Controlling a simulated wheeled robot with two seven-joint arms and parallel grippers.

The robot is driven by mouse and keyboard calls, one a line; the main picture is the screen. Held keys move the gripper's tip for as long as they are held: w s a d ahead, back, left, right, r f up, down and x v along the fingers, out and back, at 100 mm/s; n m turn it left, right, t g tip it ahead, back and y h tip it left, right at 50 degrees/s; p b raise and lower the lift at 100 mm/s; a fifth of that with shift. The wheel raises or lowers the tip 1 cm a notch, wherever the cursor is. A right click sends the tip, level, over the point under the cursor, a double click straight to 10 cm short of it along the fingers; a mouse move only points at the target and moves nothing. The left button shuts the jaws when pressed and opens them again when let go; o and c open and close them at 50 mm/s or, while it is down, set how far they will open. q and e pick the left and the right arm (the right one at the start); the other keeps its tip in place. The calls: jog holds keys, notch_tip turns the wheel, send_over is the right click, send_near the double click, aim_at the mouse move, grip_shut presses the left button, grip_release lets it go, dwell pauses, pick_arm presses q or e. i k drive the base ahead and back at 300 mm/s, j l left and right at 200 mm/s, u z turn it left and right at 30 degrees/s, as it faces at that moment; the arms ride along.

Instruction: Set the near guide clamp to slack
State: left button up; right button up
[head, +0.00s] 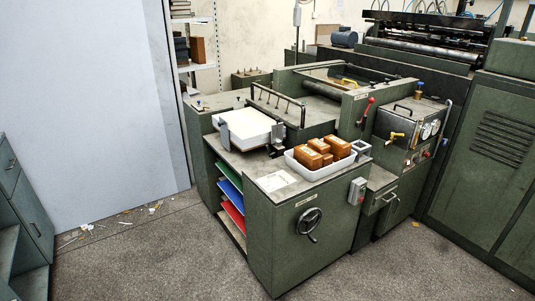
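The green greyboard feeder stands in the middle of the head view. A white stack of sheets (248,124) lies on its left table. A grey upright guide piece (224,134) stands against the front left of the stack. A dark clamp-like part (277,138) stands at the stack's right end. I cannot tell for sure which of these is the near guide clamp, and its setting is too small to read. Neither of my grippers is in view.
A white tray (340,163) with several brown blocks (315,158) sits on the front table. A handwheel (309,222) and a switch box (357,191) stick out from the front. Coloured sheets lie on side shelves. Scraps litter the floor at left; the front floor is clear.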

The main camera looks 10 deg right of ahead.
aim_at(270, 155)
jog(key=i+j, duration=0.15)
jog(key=i, duration=0.5)
jog(key=i+j, duration=0.1)
jog(key=i, duration=0.55)
jog(key=i+j, duration=0.15)
jog(key=i, duration=0.5)
